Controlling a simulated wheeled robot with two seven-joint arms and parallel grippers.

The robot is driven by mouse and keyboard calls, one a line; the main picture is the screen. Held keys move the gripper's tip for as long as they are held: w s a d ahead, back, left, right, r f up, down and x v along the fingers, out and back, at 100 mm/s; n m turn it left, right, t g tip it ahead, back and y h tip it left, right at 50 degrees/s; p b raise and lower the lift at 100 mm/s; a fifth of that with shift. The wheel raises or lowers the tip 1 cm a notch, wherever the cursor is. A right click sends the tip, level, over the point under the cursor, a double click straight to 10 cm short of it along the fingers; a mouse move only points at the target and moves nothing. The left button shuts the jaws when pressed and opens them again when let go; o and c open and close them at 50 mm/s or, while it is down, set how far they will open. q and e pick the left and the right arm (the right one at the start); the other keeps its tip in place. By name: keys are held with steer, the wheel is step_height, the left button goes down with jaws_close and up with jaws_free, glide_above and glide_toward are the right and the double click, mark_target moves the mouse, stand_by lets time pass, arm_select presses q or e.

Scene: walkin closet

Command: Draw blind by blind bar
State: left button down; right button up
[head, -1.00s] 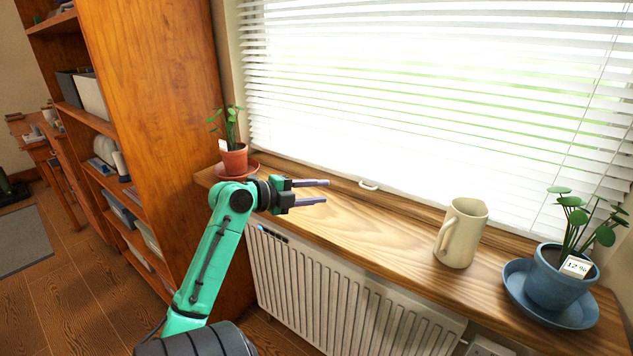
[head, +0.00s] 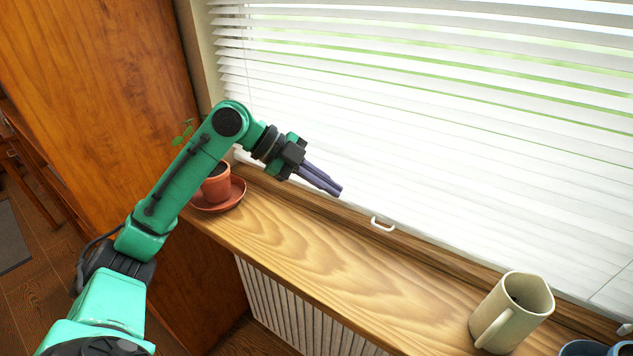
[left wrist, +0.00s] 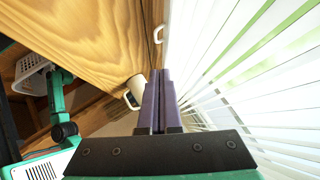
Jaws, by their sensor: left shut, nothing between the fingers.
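The window blind (head: 430,110) has white horizontal slats and hangs lowered almost to the wooden sill, with slits of light between the slats. A small white handle (head: 382,223) sticks out at the blind's lower edge; it also shows in the left wrist view (left wrist: 158,34), ahead of the fingertips. I cannot make out a separate blind bar. My left gripper (head: 338,190) is shut and empty, up and left of the handle in the head view, apart from it. Its purple fingers lie together in the left wrist view (left wrist: 160,75). My right gripper is not in view.
On the wooden sill (head: 330,255) stand a potted plant (head: 216,186) on a saucer behind my left arm, and a cream mug (head: 512,310) at the right. A blue pot is cut off at bottom right. A wooden cabinet (head: 90,90) stands left.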

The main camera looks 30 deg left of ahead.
arm_select(q)
steer(key=d, duration=0.3)
steer(key=p, duration=0.3)
glide_above(385, 230)
steer(key=s+a, duration=0.3)
step_height(385, 230, down, 6)
steer(key=shift+w+d+f, duration=0.1)
steer(key=shift+w+f, duration=0.25)
steer(key=shift+f, duration=0.2)
steer(key=shift+w+d+f, duration=0.1)
steer(key=shift+w+f, duration=0.2)
steer(key=shift+f, duration=0.25)
steer(key=shift+w+a+f, duration=0.1)
steer(key=shift+f, duration=0.35)
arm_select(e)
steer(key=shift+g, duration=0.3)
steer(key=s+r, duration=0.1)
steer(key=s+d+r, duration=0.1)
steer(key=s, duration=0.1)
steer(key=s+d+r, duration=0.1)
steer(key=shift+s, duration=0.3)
